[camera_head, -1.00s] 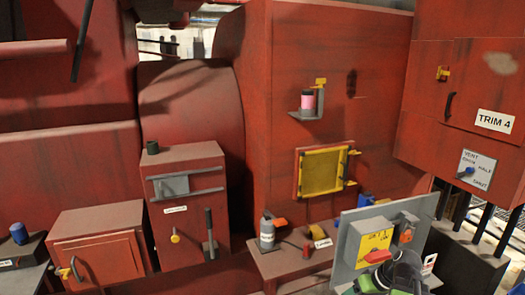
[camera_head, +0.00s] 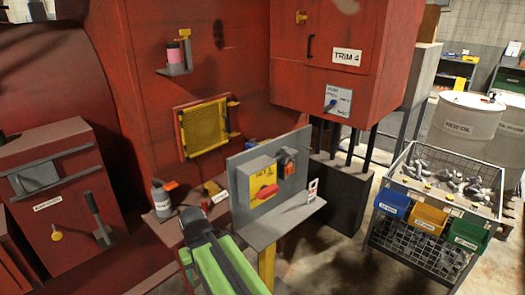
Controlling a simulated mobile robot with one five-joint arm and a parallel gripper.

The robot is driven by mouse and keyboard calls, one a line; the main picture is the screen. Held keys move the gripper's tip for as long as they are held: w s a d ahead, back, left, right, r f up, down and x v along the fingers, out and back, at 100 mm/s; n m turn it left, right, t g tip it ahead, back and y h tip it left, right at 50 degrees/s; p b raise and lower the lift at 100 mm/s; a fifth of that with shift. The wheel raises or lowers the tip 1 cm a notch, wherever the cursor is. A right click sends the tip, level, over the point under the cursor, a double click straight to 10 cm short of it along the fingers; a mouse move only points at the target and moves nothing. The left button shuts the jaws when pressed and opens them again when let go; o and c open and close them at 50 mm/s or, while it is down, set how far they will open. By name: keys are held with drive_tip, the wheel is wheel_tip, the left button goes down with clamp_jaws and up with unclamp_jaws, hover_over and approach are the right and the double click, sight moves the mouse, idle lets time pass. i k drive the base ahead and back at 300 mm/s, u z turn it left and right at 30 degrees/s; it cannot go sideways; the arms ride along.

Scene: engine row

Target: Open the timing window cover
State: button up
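A yellow mesh panel (camera_head: 205,127) in a red frame is on the red engine wall, left of centre. It looks like the window cover, though no label on it is readable. It lies flat in its frame and looks shut. Small dark and yellow fittings (camera_head: 233,119) sit along its right edge. My green and dark arm (camera_head: 222,262) reaches up from the bottom edge, below the panel and well apart from it. I cannot make out gripper fingers at its end, nor whether anything is held.
A grey stand (camera_head: 243,205) with a yellow plate and red handle is right of my arm. A bench with a grey bottle (camera_head: 161,199) is below the panel. The TRIM 4 cabinet (camera_head: 330,60) juts out right. A wire cart (camera_head: 440,190) with bins stands on the right.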

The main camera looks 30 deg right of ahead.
sight(24, 182)
drive_tip(key=u, duration=0.3)
drive_tip(key=i, duration=0.75)
drive_tip(key=u, duration=2.6)
drive_tip(key=i, duration=0.95)
drive_tip(key=z, duration=0.15)
